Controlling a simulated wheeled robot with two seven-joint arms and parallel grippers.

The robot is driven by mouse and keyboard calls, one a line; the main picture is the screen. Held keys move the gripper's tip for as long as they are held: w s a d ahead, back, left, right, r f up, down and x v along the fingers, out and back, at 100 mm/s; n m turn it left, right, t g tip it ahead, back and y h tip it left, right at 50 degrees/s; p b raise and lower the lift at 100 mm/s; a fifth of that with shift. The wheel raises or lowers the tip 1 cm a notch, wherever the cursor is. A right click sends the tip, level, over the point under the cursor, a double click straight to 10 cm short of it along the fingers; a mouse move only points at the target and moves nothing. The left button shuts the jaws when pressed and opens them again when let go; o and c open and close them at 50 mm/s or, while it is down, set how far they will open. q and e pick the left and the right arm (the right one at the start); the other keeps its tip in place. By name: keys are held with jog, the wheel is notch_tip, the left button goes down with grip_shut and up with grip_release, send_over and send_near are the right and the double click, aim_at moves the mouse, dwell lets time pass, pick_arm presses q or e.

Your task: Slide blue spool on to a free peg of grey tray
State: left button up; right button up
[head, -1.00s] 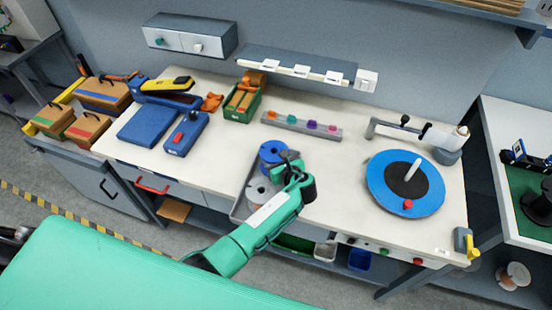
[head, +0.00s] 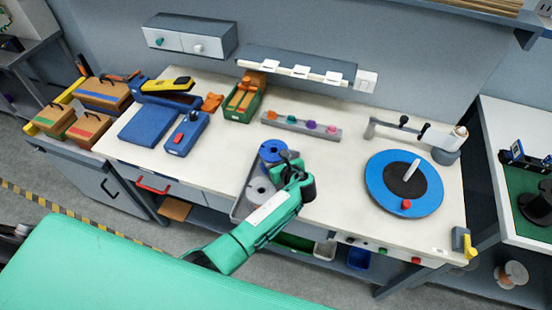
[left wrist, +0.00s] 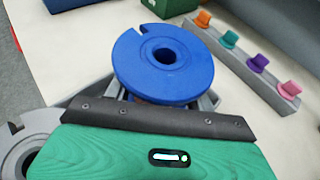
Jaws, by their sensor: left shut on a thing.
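The blue spool (head: 270,149) is at the far end of the grey tray (head: 238,207), near the middle front of the bench. In the left wrist view the blue spool (left wrist: 130,60) shows its round flange with a centre hole, slightly tilted, over the tray. My left gripper (head: 288,168) is shut on it from the near side; the dark finger edge (left wrist: 160,120) hides its lower part. I cannot tell whether a peg is inside the hole. A grey spool (head: 258,190) sits in the near part of the tray, partly hidden. My right gripper is not in view.
A grey strip with coloured pegs (head: 300,125) lies behind the tray. A green bin (head: 241,103) and blue boxes (head: 148,125) stand to the left. A blue turntable (head: 430,190) is at the right. The bench between tray and turntable is clear.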

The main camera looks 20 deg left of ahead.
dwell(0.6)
pick_arm(q)
jog(key=shift+f, duration=0.25)
jog(key=shift+r, duration=0.1)
jog(key=shift+r+p, duration=0.2)
jog(key=shift+p, duration=0.15)
jog(key=shift+r+p, duration=0.15)
jog(key=shift+p, duration=0.2)
dwell(0.6)
jog(key=shift+f, duration=0.2)
dwell(0.3)
jog(key=shift+f+b, duration=0.3)
jog(key=shift+s, duration=0.1)
